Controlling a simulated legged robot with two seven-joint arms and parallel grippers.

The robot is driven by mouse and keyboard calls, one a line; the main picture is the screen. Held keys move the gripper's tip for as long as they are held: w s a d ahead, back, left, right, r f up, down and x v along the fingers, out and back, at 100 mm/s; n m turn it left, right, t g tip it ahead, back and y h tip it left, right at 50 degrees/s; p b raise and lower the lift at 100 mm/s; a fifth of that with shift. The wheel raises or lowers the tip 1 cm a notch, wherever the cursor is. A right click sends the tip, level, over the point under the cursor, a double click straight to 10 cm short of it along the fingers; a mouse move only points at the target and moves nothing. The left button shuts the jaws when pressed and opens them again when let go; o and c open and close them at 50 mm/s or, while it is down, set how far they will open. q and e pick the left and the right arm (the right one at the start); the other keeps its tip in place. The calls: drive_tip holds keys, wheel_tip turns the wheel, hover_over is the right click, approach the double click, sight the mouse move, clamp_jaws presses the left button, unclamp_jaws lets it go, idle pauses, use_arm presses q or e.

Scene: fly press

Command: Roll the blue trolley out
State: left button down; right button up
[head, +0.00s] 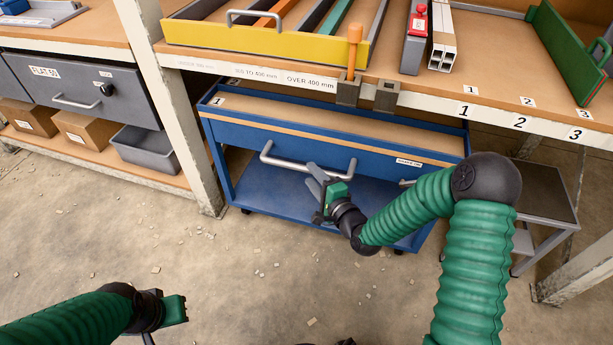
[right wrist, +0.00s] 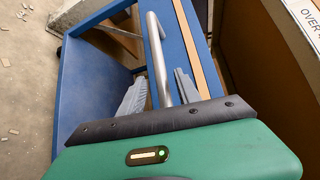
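The blue trolley (head: 248,136) stands under the workbench, with a wooden top, a lower shelf and dark castors. A grey bar handle (head: 283,165) runs along its front; part of it is hidden behind my right gripper. My right gripper (head: 312,178) is at this handle. In the right wrist view its two grey fingers (right wrist: 161,92) are apart, one on each side of the handle bar (right wrist: 158,58), and look not closed on it. My left gripper (head: 174,309) is low at the left, away from the trolley; its fingers cannot be made out.
The workbench (head: 480,70) overhangs the trolley, with a white leg (head: 182,110) close to its left side. A small dark-topped stand (head: 540,192) is close on the right. Open concrete floor (head: 240,285) with scattered chips lies in front.

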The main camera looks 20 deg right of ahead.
sight(307, 171)
drive_tip(key=b+x, duration=0.1)
drive_tip(key=x, duration=0.2)
drive_tip(key=shift+f, duration=0.15)
drive_tip(key=shift+w+a, duration=0.1)
drive_tip(key=shift+w, duration=0.4)
clamp_jaws()
drive_tip(key=shift+s+f, duration=0.1)
drive_tip(key=shift+s, duration=0.05)
idle(0.7)
